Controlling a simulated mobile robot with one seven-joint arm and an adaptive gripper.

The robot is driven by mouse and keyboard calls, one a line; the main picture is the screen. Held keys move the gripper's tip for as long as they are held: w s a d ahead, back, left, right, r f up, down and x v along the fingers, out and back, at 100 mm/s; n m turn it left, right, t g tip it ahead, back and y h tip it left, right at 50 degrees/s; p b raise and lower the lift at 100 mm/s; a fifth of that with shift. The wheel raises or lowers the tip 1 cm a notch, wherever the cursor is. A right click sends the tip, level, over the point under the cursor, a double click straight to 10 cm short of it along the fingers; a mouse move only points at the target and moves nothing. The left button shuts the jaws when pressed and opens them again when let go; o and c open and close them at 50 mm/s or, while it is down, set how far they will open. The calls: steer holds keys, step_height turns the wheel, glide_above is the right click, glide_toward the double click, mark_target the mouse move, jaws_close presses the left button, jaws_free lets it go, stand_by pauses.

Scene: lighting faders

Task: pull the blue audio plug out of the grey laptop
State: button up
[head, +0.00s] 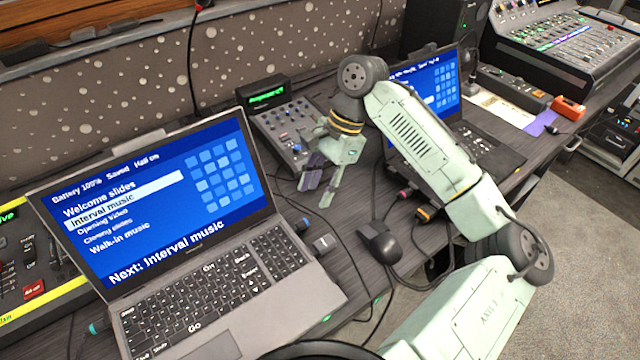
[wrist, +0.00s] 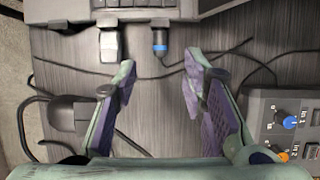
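The grey laptop (head: 225,315) stands open at the left in the head view; its side edge (wrist: 220,8) spans the top of the wrist view. The blue audio plug (head: 303,225) sits in its right side. In the wrist view the plug (wrist: 161,46) has a dark body with a blue ring and a cable trailing to the right. My gripper (head: 315,194) is above the desk, right of the laptop. In the wrist view my gripper (wrist: 161,68) is open and empty, its fingers on either side of the plug's line, with the plug beyond the tips.
A pale grey plug (wrist: 109,44) sits beside the blue one in the same edge. A black mouse (head: 380,242) lies to the right. A small mixer (head: 287,135) stands behind, with knobs near my gripper. Cables cross the desk. A second laptop (head: 480,142) is farther right.

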mark_target(307, 218)
steer(key=b+x, duration=0.3)
steer(key=x, duration=0.1)
steer(key=shift+d+f, duration=0.1)
steer(key=shift+s+a+f, duration=0.15)
steer(key=shift+a+f, duration=0.05)
steer(key=shift+f, duration=0.05)
steer(key=shift+x, duration=1.45)
jaws_close()
steer(key=shift+d, duration=0.15)
steer(key=shift+w+d+p, duration=0.7)
steer(key=shift+w+d, duration=0.7)
steer(key=shift+d, duration=0.3)
